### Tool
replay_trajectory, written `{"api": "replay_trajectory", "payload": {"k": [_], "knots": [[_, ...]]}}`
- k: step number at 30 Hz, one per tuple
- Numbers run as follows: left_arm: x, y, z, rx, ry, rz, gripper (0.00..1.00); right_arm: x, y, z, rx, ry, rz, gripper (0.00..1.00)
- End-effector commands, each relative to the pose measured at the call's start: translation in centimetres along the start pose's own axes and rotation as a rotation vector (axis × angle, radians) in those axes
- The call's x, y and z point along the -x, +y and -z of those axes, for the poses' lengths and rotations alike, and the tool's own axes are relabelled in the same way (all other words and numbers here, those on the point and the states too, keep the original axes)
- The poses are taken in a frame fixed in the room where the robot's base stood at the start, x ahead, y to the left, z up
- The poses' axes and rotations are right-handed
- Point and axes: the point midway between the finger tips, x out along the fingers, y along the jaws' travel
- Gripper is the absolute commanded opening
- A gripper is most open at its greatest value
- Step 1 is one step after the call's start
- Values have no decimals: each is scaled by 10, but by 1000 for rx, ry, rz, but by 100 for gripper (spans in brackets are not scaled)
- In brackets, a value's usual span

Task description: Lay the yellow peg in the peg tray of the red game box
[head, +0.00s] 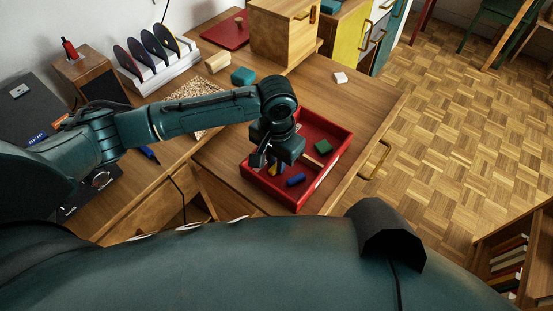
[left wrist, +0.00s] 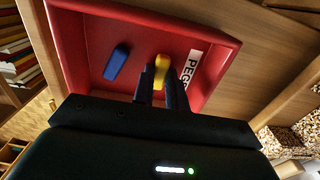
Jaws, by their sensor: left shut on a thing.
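The red game box (head: 326,176) lies open on the wooden surface in the middle of the head view. It also fills the top of the left wrist view (left wrist: 70,50), with a white label (left wrist: 191,68) reading "PEG" inside. My left gripper (left wrist: 163,88) points down into the box and is shut on the yellow peg (left wrist: 161,68). Whether the peg touches the floor of the box, I cannot tell. A blue peg (left wrist: 117,62) lies in the box beside it, apart from the fingers; it also shows in the head view (head: 295,180). My right gripper is not in view.
A green block (head: 322,146) lies in the box. A white cube (head: 340,77), a teal block (head: 243,76) and a wooden cabinet (head: 283,35) stand behind it. A drawer handle (head: 374,160) sticks out at the right edge. The wood right of the box is clear.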

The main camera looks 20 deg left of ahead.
Motion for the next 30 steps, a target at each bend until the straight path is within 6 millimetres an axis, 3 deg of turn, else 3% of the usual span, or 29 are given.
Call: {"api": "replay_trajectory", "payload": {"k": [2,3,11,20,23,30], "knots": [[-2,0,0,0,-1,-1,0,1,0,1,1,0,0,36],[-2,0,0,0,-1,0,15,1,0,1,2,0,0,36],[-2,0,0,0,0,0,36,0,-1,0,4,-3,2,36],[1,0,0,0,2,0,36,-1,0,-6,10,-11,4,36],[13,0,1,1,3,0,36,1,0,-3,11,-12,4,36],[65,0,1,0,5,-1,36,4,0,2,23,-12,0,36]]}}
